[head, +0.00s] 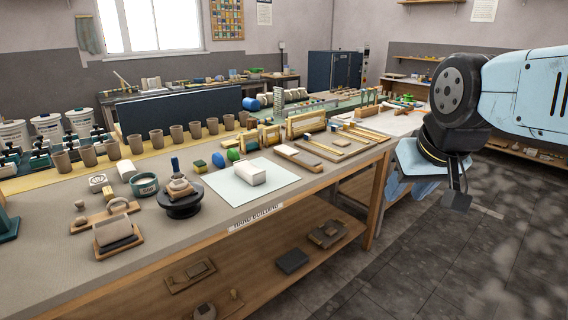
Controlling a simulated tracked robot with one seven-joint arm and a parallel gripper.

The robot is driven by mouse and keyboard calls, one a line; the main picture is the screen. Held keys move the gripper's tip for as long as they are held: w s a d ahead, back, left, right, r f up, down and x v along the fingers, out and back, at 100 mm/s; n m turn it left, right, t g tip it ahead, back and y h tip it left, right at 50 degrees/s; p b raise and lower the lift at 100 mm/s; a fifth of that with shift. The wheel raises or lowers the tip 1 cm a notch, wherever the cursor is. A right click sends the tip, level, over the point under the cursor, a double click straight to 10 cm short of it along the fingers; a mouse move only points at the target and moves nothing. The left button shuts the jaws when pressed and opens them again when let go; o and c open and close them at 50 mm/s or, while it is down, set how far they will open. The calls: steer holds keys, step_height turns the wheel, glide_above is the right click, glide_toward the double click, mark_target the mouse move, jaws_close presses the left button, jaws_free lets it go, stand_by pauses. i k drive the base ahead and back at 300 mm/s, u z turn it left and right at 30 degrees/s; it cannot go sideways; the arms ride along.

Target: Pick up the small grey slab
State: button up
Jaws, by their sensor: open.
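I cannot tell for sure which piece is the small grey slab. A dark grey slab (291,261) lies flat on the bench's lower shelf, near its front edge. Other greyish flat pieces lie on boards: one at the back right of that shelf (328,233), one at its left (197,270), and one on the bench top (299,154). My gripper (456,196) hangs at the right, over the floor beyond the bench's right end. It is open, far from all these pieces, and partly hidden by my own wrist. Nothing shows between its fingers.
The long workbench (200,232) is crowded with brown cups, a black turntable (180,202), and a white block (250,172) on a pale sheet. Its wooden leg (376,205) stands at the shelf's right end. The dark tiled floor (420,270) at the right is free.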

mark_target(310, 161)
steer(key=u, duration=0.15)
steer(key=i, duration=1)
steer(key=z, duration=0.1)
